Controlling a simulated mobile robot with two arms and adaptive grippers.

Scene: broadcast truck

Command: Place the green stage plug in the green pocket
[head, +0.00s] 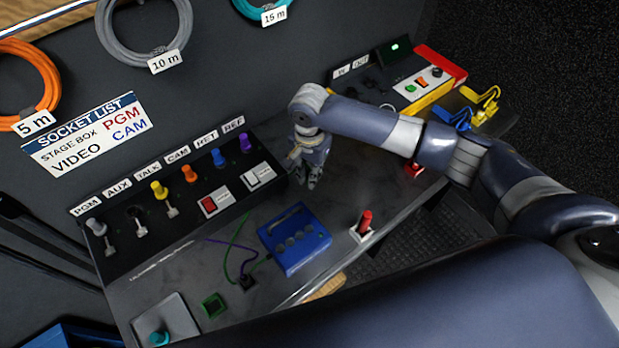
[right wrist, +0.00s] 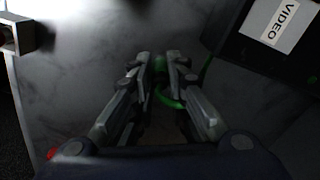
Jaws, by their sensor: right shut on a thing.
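My right gripper (head: 312,184) is above the grey worktop, to the right of the labelled socket panel. A green cable (right wrist: 208,72) curves beside the right finger. In the head view the plug is hidden by the gripper. The green pocket (head: 213,305), a small square with a green rim, is at the front left of the worktop, well away from the gripper. My left gripper is not in view.
A blue box with knobs (head: 295,240) and a red-handled switch (head: 364,222) are on the worktop. Green and purple cables (head: 229,255) lie left of the box. The socket panel (head: 125,245) holds several coloured plugs. A grey plate with a teal plug (head: 157,338) is front left.

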